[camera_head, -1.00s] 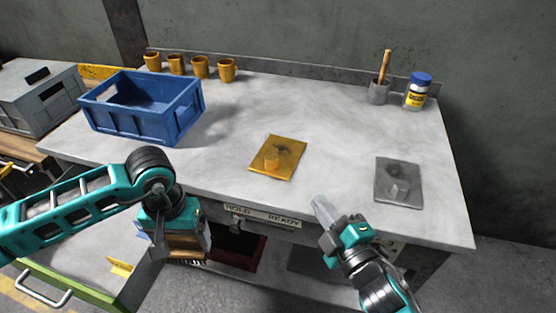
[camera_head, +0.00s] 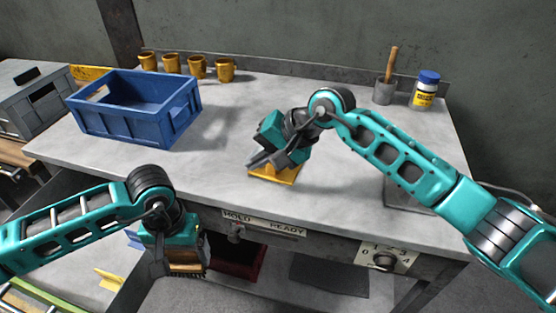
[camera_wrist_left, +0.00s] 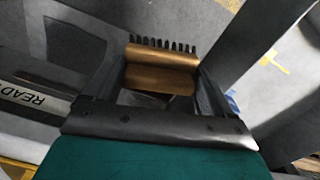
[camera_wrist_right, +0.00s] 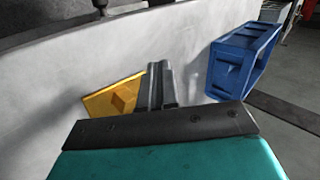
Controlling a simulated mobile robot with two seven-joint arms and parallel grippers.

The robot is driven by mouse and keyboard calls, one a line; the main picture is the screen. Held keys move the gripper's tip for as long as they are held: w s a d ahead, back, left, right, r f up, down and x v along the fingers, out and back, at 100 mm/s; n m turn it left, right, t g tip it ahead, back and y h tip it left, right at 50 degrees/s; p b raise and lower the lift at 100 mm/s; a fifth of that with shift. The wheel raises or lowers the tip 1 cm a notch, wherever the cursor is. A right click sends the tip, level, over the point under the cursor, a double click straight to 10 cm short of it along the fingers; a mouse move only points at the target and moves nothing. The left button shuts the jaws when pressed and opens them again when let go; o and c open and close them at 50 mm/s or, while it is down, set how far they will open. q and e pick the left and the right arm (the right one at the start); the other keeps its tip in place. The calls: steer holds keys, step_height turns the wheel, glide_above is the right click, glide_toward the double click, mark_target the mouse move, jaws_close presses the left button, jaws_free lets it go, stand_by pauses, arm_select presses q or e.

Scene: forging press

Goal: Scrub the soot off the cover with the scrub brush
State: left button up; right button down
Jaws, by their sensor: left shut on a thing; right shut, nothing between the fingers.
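The yellow cover (camera_head: 270,176) lies on the table, mostly hidden in the head view by my right gripper (camera_head: 262,164). The soot is hidden now. My right gripper is shut and empty, its fingertips (camera_wrist_right: 156,68) beside and above the cover; I cannot tell whether they touch it. My left gripper (camera_head: 178,262) is shut on the wooden scrub brush (camera_wrist_left: 160,70), whose dark bristles show in the left wrist view. It holds the brush in front of the table, below its top.
A blue crate (camera_head: 135,125) stands on the left of the table. Several yellow cups (camera_head: 197,67) line the back. A grey holder (camera_head: 383,92) with a wooden handle and a blue-lidded jar (camera_head: 425,92) stand back right. A grey plate (camera_head: 405,196) lies partly hidden under my right arm.

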arm_select(q)
steer(key=shift+w+a+f+b, duration=0.1)
steer(key=shift+w+f+b, duration=0.25)
steer(key=shift+f, duration=0.4)
arm_select(e)
steer(key=w+d+r+n+t+h, duration=0.3)
steer(key=w+d+r+n+h, duration=0.15)
steer(key=w+d+h, duration=0.4)
arm_select(q)
steer(key=shift+f+b, duration=1.4)
steer(key=shift+b, duration=0.05)
arm_select(e)
steer(key=shift+n+y, duration=0.35)
steer(key=shift+y, duration=0.5)
steer(key=shift+w+d+f, duration=0.1)
steer(key=shift+d+f, duration=0.1)
steer(key=shift+f, duration=0.7)
steer(key=shift+w+d+f, duration=0.15)
steer(key=shift+d+f, duration=0.1)
steer(key=shift+f, duration=0.7)
steer(key=shift+w+d+f, duration=0.1)
steer(key=shift+d+f, duration=0.1)
steer(key=shift+f, duration=0.7)
arm_select(q)
steer(key=shift+f+b, duration=1.7)
arm_select(e)
steer(key=shift+f, duration=2.1)
